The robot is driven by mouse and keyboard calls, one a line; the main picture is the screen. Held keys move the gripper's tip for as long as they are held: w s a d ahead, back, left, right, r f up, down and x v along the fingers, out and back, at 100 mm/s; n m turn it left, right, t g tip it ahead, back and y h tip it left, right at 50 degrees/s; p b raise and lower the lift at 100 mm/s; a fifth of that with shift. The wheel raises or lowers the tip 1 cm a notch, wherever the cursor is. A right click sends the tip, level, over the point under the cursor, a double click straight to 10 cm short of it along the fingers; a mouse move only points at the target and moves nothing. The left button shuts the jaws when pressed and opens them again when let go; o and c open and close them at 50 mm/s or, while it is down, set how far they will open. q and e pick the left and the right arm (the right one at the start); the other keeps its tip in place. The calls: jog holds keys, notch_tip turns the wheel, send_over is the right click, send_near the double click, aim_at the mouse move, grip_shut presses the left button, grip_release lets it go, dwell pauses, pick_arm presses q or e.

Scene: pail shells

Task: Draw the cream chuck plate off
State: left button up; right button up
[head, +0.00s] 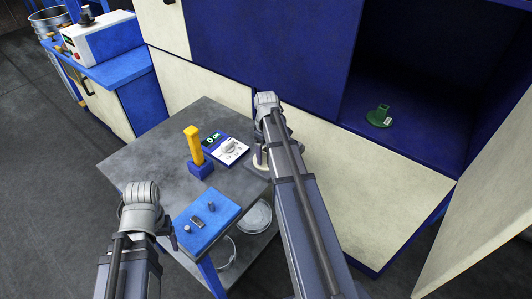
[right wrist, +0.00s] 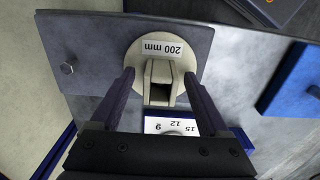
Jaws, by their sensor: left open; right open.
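A green plate (head: 380,117) sits in the open blue machine bay at right. The grey cart top (head: 150,165) carries a yellow-handled tool in a blue block (head: 201,168), a blue-edged gauge card (head: 227,147) and a blue tray (head: 205,228) with small parts. Cream panels stand behind.

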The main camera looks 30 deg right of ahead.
jog(key=shift+c, duration=0.4)
grip_shut()
dwell(0.5)
